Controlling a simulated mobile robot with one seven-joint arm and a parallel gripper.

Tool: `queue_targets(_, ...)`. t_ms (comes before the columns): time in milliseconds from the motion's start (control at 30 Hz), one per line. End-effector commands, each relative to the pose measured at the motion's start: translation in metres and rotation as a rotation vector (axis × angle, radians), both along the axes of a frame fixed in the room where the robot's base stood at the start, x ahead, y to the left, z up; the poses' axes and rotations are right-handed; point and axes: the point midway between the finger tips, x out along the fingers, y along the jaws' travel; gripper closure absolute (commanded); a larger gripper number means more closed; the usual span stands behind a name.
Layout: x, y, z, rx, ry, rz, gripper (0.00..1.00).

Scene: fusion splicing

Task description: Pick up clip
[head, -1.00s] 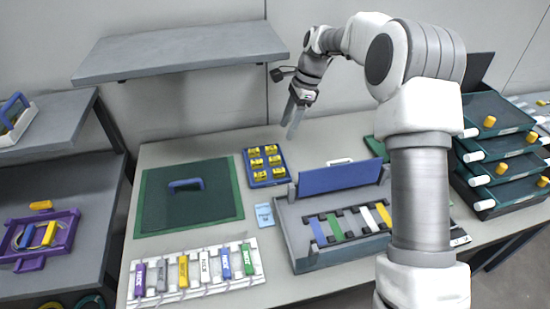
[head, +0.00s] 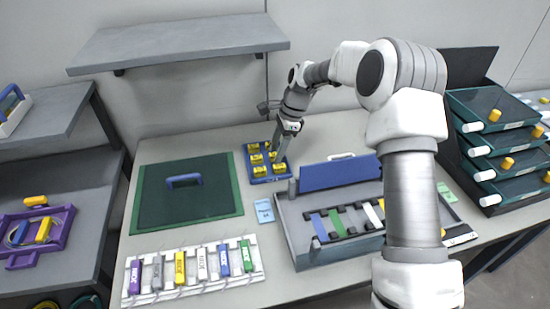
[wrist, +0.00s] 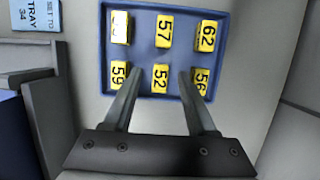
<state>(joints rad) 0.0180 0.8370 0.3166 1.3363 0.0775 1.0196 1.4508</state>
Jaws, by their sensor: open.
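Several yellow numbered clips lie in a blue tray (head: 269,179), which also fills the top of the wrist view (wrist: 143,33). In the wrist view the far row has a clip with an unreadable number (wrist: 120,28), clip 57 (wrist: 164,32) and clip 62 (wrist: 206,33). The near row has clip 59 (wrist: 119,73), clip 52 (wrist: 161,78) and clip 56 (wrist: 201,80). My gripper (head: 278,158) is open and empty over the tray. In the wrist view its fingers stand either side of clip 52. I cannot tell how high they are.
A blue card (wrist: 39,15) reading "SET TO TRAY 34" lies beside the tray. A grey splicer-like box (head: 289,232) with a raised blue lid (head: 340,172) stands close at the right. A green mat (head: 137,215) lies left. A grey shelf (head: 180,45) hangs above the bench.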

Motion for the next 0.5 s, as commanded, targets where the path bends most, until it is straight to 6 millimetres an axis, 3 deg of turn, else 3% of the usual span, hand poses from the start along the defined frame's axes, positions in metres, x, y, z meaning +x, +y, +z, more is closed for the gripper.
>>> queue_targets(100,0.0001,-0.0001,0.0008,0.0,-0.001,0.0,0.46)
queue_targets(400,0.0003,-0.0003,0.0011,0.0,-0.001,0.001,1.0)
queue_targets(500,0.0003,-0.0003,0.0011,0.0,-0.001,0.001,1.0)
